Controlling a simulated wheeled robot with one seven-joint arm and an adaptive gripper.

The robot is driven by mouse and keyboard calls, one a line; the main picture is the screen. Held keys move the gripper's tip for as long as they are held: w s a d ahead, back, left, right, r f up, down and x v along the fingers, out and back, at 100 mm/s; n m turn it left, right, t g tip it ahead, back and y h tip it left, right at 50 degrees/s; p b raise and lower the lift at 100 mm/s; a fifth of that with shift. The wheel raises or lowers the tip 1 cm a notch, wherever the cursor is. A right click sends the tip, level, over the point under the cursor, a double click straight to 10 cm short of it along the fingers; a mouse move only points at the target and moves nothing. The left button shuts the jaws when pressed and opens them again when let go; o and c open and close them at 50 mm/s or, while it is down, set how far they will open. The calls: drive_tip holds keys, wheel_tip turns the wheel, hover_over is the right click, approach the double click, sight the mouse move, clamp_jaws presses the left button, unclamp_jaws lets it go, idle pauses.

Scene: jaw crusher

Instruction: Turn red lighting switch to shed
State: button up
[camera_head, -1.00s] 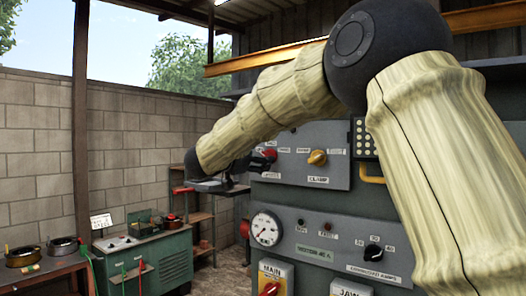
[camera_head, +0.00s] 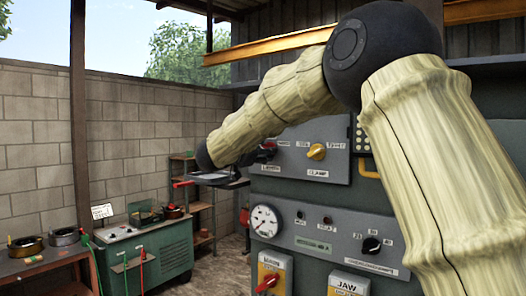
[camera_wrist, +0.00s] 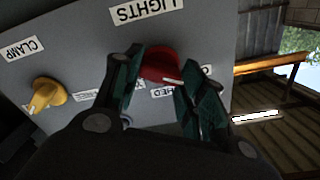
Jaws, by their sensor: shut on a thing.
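The red lighting switch (camera_wrist: 160,64) sits on a grey panel below the LIGHTS label (camera_wrist: 147,10) in the wrist view, which shows the panel upside down. My gripper (camera_wrist: 160,82) has its two dark green fingers on either side of the red knob, shut on it. A white mark on the knob points down and right in that view, towards a partly hidden label ending in "HED" (camera_wrist: 168,91). In the head view my gripper (camera_head: 245,172) is at the panel's left edge, and the red switch (camera_head: 269,147) is partly covered.
A yellow clamp knob (camera_head: 316,152) is beside the red switch on the same panel. Below are a gauge (camera_head: 264,221), a black dial (camera_head: 371,245) and a red main switch (camera_head: 267,283). A green machine (camera_head: 145,258) and shelves stand at the left.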

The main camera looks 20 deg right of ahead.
drive_tip(key=shift+f+m+b, duration=0.15)
drive_tip(key=shift+m+b, duration=0.15)
drive_tip(key=shift+b, duration=0.3)
drive_tip(key=m+b, duration=1.1)
drive_tip(key=b, duration=0.5)
drive_tip(key=shift+f, duration=0.1)
drive_tip(key=o, duration=1)
drive_tip(key=shift+o, duration=0.2)
drive_tip(key=shift+s, duration=0.1)
